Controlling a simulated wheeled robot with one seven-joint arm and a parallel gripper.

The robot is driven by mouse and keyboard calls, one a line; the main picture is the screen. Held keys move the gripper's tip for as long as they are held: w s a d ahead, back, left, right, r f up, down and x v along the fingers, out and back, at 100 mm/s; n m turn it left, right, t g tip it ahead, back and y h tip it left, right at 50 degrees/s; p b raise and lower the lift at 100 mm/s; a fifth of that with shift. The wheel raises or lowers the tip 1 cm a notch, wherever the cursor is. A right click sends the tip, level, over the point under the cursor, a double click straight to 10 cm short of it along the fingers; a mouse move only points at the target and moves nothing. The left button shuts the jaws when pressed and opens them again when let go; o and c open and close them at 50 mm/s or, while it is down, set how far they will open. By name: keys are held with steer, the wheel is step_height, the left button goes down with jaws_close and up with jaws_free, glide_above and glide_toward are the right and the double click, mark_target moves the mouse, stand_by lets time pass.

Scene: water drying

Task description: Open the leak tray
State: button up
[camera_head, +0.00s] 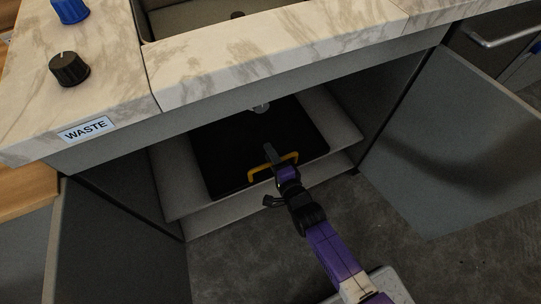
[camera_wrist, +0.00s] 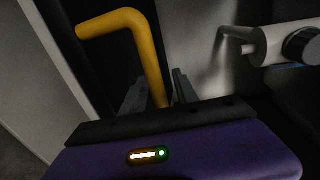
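The leak tray (camera_head: 232,160) is a black panel with a yellow handle (camera_head: 257,169), lying inside the open cabinet under the sink. My gripper (camera_head: 272,154) reaches into the cabinet with its fingers at the handle. In the wrist view the yellow handle (camera_wrist: 146,45) bends down between the two dark fingers of my gripper (camera_wrist: 158,88). The fingers look apart, with a gap beside the handle, so the gripper appears open around one leg of it. The handle's lower end is hidden behind the gripper body.
Cabinet doors stand open at left (camera_head: 110,245) and right (camera_head: 440,140). The marble countertop (camera_head: 230,60) overhangs the opening, with a WASTE label (camera_head: 86,129) and a black knob (camera_head: 69,69) at left. A metal pipe fitting (camera_head: 261,107) hangs above the tray. Grey floor (camera_head: 235,260) lies in front.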

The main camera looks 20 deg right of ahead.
jaws_close()
stand_by(1.4)
